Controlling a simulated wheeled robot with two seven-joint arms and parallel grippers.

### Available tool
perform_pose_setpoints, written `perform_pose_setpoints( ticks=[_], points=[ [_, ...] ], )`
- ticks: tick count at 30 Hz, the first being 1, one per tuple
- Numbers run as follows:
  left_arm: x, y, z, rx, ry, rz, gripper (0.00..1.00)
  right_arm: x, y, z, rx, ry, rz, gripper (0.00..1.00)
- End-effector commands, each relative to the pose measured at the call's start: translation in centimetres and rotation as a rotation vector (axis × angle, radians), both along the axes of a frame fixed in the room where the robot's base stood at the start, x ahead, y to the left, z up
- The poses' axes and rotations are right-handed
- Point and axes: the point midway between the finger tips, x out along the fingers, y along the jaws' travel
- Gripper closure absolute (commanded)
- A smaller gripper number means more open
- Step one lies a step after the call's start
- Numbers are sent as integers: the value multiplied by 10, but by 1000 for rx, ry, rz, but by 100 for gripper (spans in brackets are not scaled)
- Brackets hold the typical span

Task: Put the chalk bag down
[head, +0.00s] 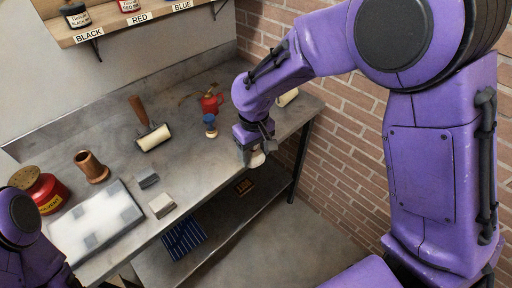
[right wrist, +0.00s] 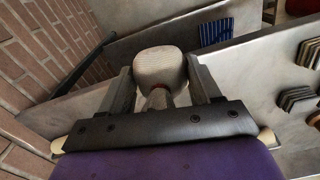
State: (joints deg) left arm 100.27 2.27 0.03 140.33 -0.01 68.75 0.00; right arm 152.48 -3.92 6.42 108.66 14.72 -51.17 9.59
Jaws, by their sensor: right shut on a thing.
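The chalk bag (right wrist: 160,62) is a pale, rounded cloth bundle with a narrower neck and a reddish tie, clear in the right wrist view. My right gripper (right wrist: 162,92) is shut on it, one finger on each side of the neck. In the head view the bag (head: 258,159) shows small below the right gripper (head: 254,146), at the front edge of the metal bench (head: 200,158). I cannot tell whether it touches the bench. Part of my left arm shows at the lower left, but its gripper is out of view.
The bench holds a roller (head: 154,138), red oil can (head: 211,103), blue-and-wood piece (head: 210,126), brown cup (head: 91,167), red solvent can (head: 42,192), white slab (head: 98,228) and small blocks (head: 162,205). A striped cloth (head: 184,239) lies on the lower shelf. Bare bench lies left of the gripper.

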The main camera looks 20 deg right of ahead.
Motion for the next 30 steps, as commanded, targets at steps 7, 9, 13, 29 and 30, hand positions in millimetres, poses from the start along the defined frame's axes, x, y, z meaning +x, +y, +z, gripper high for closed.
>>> perform_pose_setpoints(
  ticks=[7, 9, 13, 29, 30],
  points=[
    [-1, 0, 15, 1, 2, 1, 57, -15, 25, 41, 30, -12, 858, 62],
    [-1, 0, 18, 1, 2, 1, 57, -20, 30, 52, 30, -24, 1113, 62],
    [0, 0, 21, 0, 1, 0, 57, -26, 37, 68, 21, -39, 1491, 62],
    [0, 0, 52, 1, 0, 0, 57, 69, 25, 28, 10, -42, 1720, 62],
    [0, 0, 55, 1, 0, 0, 57, 76, 24, 17, 11, -41, 1720, 62]
  ],
)
